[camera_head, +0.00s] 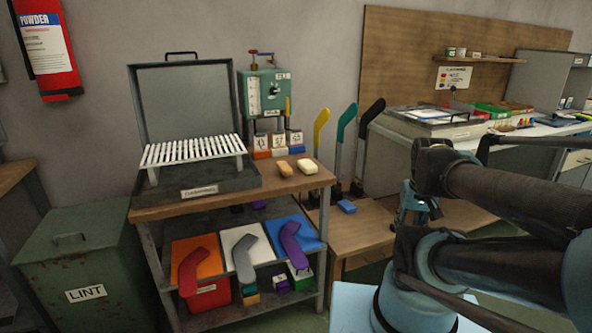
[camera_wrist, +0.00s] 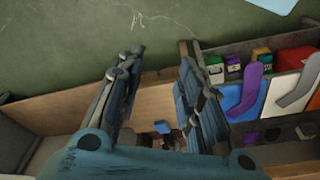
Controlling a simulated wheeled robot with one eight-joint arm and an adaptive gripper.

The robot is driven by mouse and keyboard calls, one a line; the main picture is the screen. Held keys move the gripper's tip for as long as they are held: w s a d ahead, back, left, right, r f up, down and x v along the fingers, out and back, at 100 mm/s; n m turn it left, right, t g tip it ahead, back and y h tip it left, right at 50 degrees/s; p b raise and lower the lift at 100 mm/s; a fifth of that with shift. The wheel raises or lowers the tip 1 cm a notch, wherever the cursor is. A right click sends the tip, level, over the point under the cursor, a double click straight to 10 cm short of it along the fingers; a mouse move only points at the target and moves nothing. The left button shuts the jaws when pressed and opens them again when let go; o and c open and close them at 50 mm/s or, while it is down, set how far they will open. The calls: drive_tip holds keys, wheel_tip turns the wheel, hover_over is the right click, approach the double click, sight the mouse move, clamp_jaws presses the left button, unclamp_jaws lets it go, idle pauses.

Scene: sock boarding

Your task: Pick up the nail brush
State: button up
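Three small block-like items could be the nail brush; I cannot tell which.
Yellow, teal and black sock boards (camera_head: 346,135) stand upright behind the blue block. A rack box (camera_head: 205,185) and a green machine (camera_head: 264,92) fill the bench's left and back. Socks on coloured boards (camera_head: 245,258) lean on the shelf below. A lint bin (camera_head: 85,265) stands left.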

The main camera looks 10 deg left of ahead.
sight(286, 165)
drive_tip(key=shift+o, duration=0.6)
drive_tip(key=shift+d, duration=0.1)
